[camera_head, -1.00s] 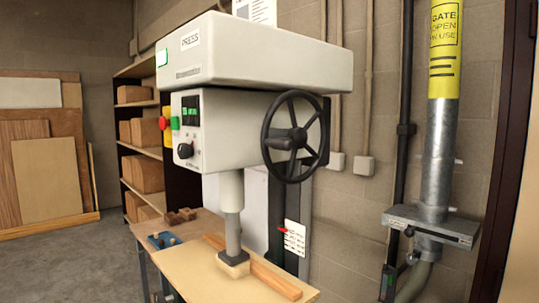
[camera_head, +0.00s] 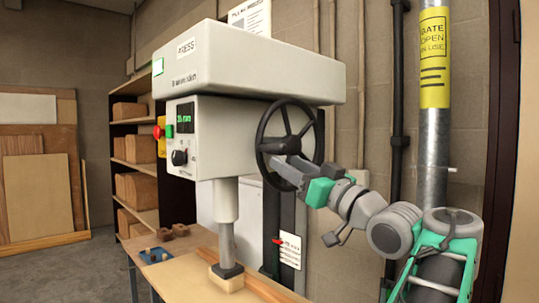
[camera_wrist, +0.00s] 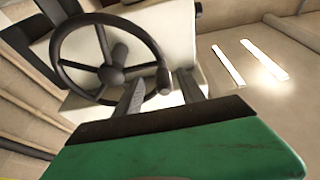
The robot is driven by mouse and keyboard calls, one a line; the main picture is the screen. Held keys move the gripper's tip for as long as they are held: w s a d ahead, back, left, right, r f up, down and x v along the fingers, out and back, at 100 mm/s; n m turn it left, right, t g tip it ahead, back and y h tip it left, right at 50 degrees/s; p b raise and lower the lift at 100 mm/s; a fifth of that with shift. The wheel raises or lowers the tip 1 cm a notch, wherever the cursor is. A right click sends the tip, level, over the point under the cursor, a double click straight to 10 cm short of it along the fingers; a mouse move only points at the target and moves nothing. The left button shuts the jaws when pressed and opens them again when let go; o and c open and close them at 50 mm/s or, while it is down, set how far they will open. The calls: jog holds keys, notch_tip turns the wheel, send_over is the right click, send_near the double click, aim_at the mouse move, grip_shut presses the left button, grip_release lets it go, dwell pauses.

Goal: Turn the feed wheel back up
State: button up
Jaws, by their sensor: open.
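The feed wheel (camera_head: 271,146) is a black spoked handwheel on the right side of the white press (camera_head: 262,68). My gripper (camera_head: 278,165) is at the lower part of the wheel in the head view. In the wrist view the wheel (camera_wrist: 60,55) fills the upper left, with a knob handle (camera_wrist: 164,80) on its lower right rim. My gripper's two fingers (camera_wrist: 160,97) are open, pointing at the area around this knob; whether they touch it I cannot tell. The press ram (camera_head: 226,215) is down, its foot (camera_head: 227,271) on a light block (camera_head: 227,283).
A shelf with wooden blocks (camera_head: 137,191) stands behind left. A grey pipe with a yellow sign (camera_head: 434,58) stands at the right, near my arm.

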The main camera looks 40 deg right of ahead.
aim_at(270, 144)
jog(key=shift+w+a+r+t, duration=0.15)
jog(key=shift+r+t, duration=0.25)
jog(key=shift+r, duration=0.5)
jog(key=p+x, duration=0.2)
jog(key=x, duration=0.4)
jog(key=shift+w+r, duration=0.1)
jog(key=shift+w, duration=0.4)
jog(key=shift+c, duration=0.6)
grip_shut()
